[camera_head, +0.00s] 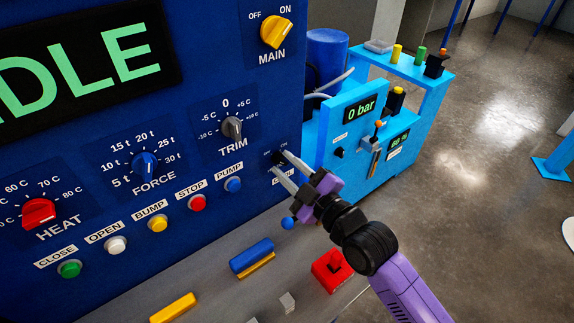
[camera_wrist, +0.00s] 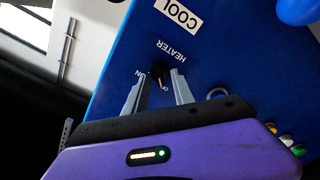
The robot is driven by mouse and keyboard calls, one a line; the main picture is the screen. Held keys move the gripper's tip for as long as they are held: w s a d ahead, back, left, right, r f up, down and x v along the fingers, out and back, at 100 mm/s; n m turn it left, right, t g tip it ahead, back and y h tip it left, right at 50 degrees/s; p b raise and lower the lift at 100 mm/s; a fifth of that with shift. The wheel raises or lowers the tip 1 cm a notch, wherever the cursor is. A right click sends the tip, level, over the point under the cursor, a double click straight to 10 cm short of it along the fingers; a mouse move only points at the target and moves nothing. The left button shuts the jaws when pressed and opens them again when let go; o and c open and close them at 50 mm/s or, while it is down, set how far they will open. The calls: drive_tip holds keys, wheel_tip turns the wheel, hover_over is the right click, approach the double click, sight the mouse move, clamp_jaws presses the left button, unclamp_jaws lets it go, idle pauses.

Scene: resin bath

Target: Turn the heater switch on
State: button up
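The heater switch (camera_wrist: 158,70) is a small black knob on a blue panel, with OFF and ON marks and a HEATER label in the wrist view. Which mark it points to is not clear. My gripper (camera_wrist: 159,76) is open, its two grey fingertips on either side of the knob with visible gaps. In the head view my gripper (camera_head: 278,164) is at the lower right edge of the blue control panel (camera_head: 210,75). The fingers partly hide the switch and its label there.
The PUMP button (camera_head: 233,184) and TRIM knob (camera_head: 232,127) are left of my gripper. A blue ball-shaped part (camera_head: 288,222) is just below it. A red block (camera_head: 331,270) lies on the ledge below. A light-blue unit (camera_head: 352,130) stands close on the right.

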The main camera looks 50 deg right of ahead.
clamp_jaws()
idle(0.4)
drive_tip(key=m+p, duration=0.1)
drive_tip(key=m, duration=0.3)
drive_tip(key=shift+d+m, duration=0.1)
drive_tip(key=shift+m, duration=0.3)
drive_tip(key=m, duration=0.4)
drive_tip(key=shift+d+r+m, duration=0.1)
drive_tip(key=shift+m, duration=0.2)
drive_tip(key=m+p, duration=0.1)
drive_tip(key=m, duration=0.3)
drive_tip(key=shift+d, duration=0.1)
drive_tip(key=shift+d+m, duration=0.1)
drive_tip(key=shift+m, duration=2.1)
